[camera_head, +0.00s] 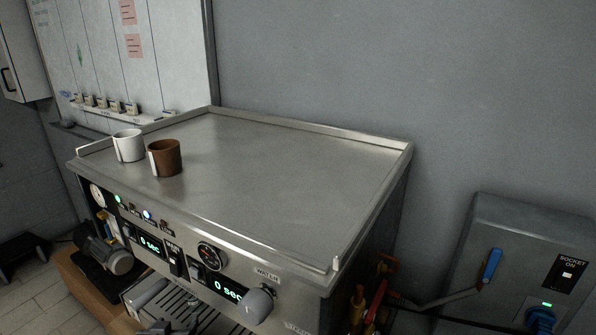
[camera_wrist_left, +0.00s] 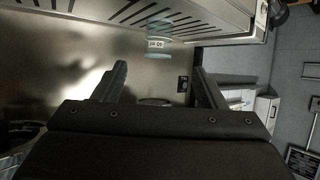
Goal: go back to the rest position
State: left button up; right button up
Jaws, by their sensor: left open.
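The steel coffee machine (camera_head: 270,175) fills the middle of the head view. My right gripper is not in view.
A white cup (camera_head: 128,146) and a brown cup (camera_head: 165,158) stand at the left of the machine's top; the rest of the top is clear. A grey knob (camera_head: 254,306) sticks out in front. A socket box (camera_head: 530,250) with a blue-handled lever is on the right wall.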

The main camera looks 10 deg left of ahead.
pick_arm(q)
jog(key=s+d+f+m+g, duration=0.1)
jog(key=s+d+g, duration=0.15)
jog(key=s, duration=0.65)
jog(key=s+d+f+g, duration=0.1)
jog(key=s+g, duration=0.2)
jog(key=s, duration=0.6)
jog(key=s+d+f+m+g, duration=0.1)
jog(key=s+f+g, duration=0.15)
jog(key=s, duration=0.65)
notch_tip(320, 180, down, 25)
jog(key=a+g+h+b, duration=0.1)
jog(key=a+g+b, duration=0.1)
jog(key=s+d+f+g+b, duration=0.1)
jog(key=s+f+b, duration=0.1)
jog(key=s+f, duration=1.2)
notch_tip(320, 180, down, 5)
jog(key=shift+s+d+r+h, duration=0.15)
jog(key=shift+s+d+h, duration=0.15)
jog(key=shift+s+d, duration=0.1)
